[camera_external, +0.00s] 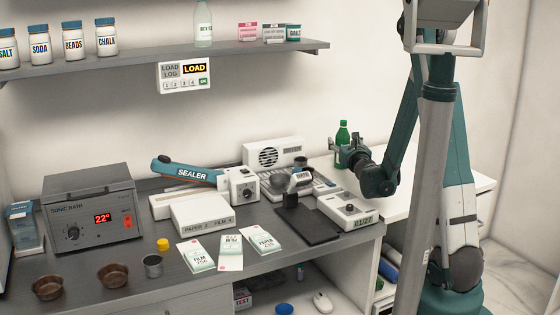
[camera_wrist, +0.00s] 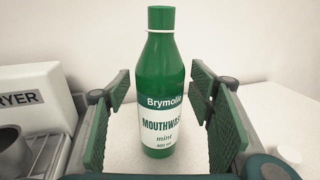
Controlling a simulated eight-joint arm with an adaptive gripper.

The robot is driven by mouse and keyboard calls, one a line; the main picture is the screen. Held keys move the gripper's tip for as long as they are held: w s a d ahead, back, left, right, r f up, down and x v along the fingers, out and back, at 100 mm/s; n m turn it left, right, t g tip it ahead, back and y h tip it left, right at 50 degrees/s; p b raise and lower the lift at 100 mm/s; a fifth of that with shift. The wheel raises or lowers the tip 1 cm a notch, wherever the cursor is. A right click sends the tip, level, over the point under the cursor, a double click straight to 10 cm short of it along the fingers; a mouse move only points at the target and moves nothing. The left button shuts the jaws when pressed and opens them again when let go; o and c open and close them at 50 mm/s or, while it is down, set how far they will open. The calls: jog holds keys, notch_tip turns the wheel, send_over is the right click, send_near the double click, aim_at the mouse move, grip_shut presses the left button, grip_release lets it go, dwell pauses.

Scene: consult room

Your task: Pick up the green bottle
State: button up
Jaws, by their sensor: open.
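The green bottle (camera_wrist: 163,68) stands upright in the wrist view, with a green cap and a label reading "Brymolla MOUTHWASH mint". Gaps show between both pads and the bottle. In the external view my gripper (camera_external: 343,152) is level with the bottle, near the right end of the counter.
A white dryer (camera_wrist: 35,105) and a metal cup (camera_wrist: 12,150) stand left of my gripper. A small white object (camera_wrist: 290,146) is at the right. The white surface (camera_external: 440,190) right of the counter is mostly clear. A shelf (camera_external: 150,62) with jars hangs above.

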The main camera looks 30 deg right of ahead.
dwell(0.4)
jog(key=c, duration=1.1)
jog(key=shift+r, duration=0.3)
jog(key=shift+r+p, duration=1.5)
jog(key=shift+r, duration=3.15)
jog(key=shift+r, duration=0.1)
